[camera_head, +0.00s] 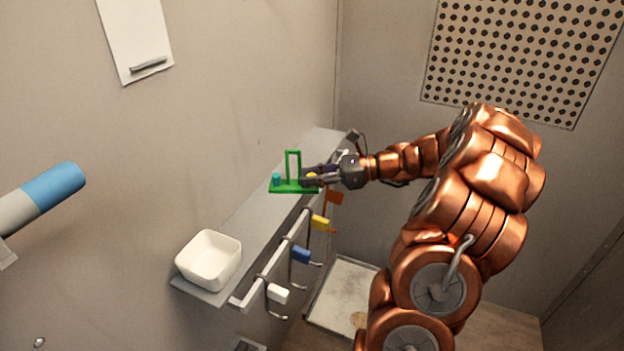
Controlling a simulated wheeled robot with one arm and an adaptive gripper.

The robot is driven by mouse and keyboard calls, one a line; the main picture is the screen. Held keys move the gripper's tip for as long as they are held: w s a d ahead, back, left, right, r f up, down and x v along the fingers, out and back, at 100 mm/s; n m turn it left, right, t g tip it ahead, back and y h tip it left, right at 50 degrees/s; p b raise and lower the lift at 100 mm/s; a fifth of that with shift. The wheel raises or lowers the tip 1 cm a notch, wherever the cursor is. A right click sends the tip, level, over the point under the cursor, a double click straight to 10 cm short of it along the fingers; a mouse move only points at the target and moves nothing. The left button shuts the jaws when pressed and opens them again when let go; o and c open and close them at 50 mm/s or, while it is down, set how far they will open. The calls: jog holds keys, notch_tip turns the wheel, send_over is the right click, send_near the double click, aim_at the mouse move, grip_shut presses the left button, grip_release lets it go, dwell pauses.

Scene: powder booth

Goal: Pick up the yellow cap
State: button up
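The yellow cap (312,176) is a small patch of yellow on the right part of a green stand (283,188), partly hidden by my gripper. My gripper (311,178) reaches in from the right, with its dark fingers at the cap and over the stand. The fingers are small and overlap the cap, so I cannot tell if they grip it or only flank it. A teal cap (276,179) sits on the left part of the stand, and a green upright frame (293,165) rises behind.
The stand is on a narrow grey shelf (240,222). A white bowl (210,260) is at its near end. A rail (275,262) along the shelf's front carries hooks with white, blue, yellow and orange pieces. The shelf between bowl and stand is clear.

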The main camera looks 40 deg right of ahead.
jog(key=shift+c, duration=0.8)
notch_tip(320, 180, up, 18)
jog(key=shift+p, duration=0.3)
dwell(0.6)
